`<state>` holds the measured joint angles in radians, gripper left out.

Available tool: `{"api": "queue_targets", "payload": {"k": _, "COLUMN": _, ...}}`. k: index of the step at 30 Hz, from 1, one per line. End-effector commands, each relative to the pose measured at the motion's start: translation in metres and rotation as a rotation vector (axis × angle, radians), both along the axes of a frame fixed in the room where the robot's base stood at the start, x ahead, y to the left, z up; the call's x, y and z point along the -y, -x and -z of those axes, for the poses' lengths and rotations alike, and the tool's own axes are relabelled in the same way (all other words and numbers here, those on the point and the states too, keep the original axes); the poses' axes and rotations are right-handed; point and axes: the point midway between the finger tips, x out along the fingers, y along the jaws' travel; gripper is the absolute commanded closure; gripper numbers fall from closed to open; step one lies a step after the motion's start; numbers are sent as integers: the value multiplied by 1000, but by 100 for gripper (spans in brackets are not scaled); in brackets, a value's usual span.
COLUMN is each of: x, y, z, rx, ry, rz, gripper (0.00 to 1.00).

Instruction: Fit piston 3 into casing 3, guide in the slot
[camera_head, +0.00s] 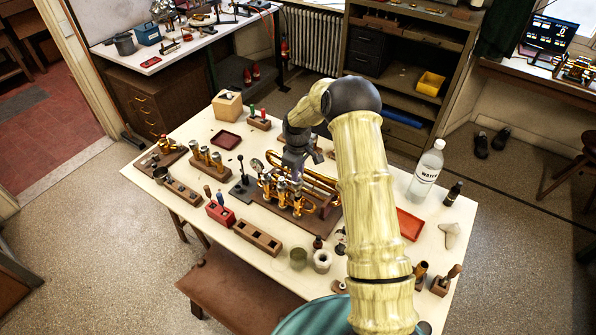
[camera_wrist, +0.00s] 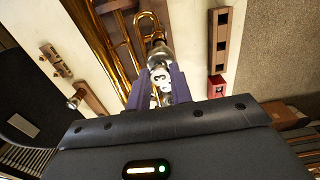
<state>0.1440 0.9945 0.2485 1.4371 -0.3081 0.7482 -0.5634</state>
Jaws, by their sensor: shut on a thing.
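The brass horn (camera_head: 318,180) lies on a brown board (camera_head: 265,202) in the middle of the table, with its valve casings (camera_head: 297,197) at the near side. My gripper (camera_head: 294,172) is low over the horn's valve part. In the wrist view its two purple fingers (camera_wrist: 158,78) are shut on a silvery piston (camera_wrist: 162,74), which bears a dark mark that looks like a 3. Past the fingers, the piston's line meets the horn's metal parts. I cannot tell how far it is in a casing. The guide and the slot are too small or hidden to make out.
A wooden block with several upright valve parts (camera_head: 206,158) stands left of the horn. A wooden block with square holes (camera_head: 257,237) and a red box (camera_head: 220,213) are at the near left. A water bottle (camera_head: 427,170) and a red tray (camera_head: 409,224) are at the right.

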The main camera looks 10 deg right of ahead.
Motion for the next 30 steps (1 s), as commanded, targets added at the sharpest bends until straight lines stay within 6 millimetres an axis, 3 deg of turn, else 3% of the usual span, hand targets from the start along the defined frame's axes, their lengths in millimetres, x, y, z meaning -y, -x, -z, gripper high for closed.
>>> {"api": "queue_targets", "payload": {"k": 30, "x": 0, "y": -1, "z": 8, "rx": 0, "ry": 0, "rz": -1, "gripper": 100}}
